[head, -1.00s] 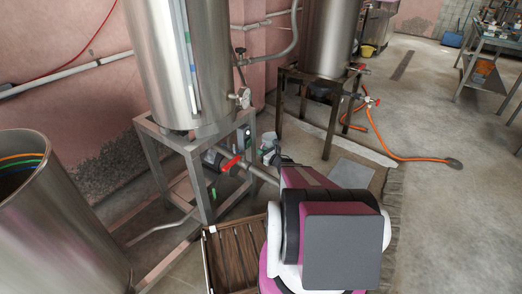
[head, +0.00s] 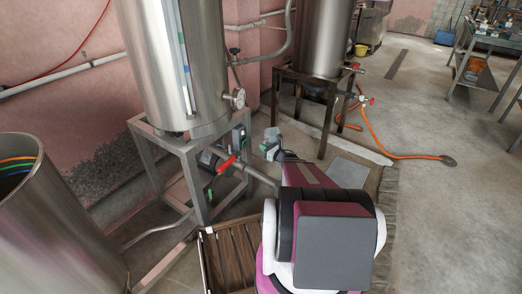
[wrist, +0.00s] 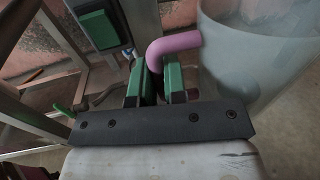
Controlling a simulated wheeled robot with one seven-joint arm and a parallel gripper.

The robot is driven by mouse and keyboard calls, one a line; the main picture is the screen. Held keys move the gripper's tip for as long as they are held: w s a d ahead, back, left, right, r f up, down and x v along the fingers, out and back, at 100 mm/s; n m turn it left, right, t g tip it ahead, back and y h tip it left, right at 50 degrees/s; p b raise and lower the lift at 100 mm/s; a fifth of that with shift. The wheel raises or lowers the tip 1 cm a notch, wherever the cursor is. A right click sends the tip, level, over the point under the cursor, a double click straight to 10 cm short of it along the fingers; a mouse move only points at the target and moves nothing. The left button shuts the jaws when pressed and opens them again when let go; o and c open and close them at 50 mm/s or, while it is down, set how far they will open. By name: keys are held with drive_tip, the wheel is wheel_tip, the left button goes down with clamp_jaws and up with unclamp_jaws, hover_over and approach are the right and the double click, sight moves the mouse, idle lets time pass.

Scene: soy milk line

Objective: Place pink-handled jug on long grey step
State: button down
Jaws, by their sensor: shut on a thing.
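The jug (wrist: 262,52) is a translucent, pale grey vessel at the right of the wrist view, cut off by the picture's edge. Its pink handle (wrist: 176,43) reaches left to between the green-padded fingers of my gripper (wrist: 160,82), which is shut on it. In the head view my own arm hides much of the gripper area, and the jug is hard to make out there. A long pale grey strip (head: 365,150) runs along the floor behind my arm; I cannot tell whether it is the long grey step.
A slatted brown crate (head: 228,262) is below. A flat grey slab (head: 348,172) lies beyond my arm.

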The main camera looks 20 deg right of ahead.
drive_tip(key=shift+s+d+r, duration=0.2)
drive_tip(key=shift+d+r, duration=0.15)
drive_tip(key=shift+d, duration=0.1)
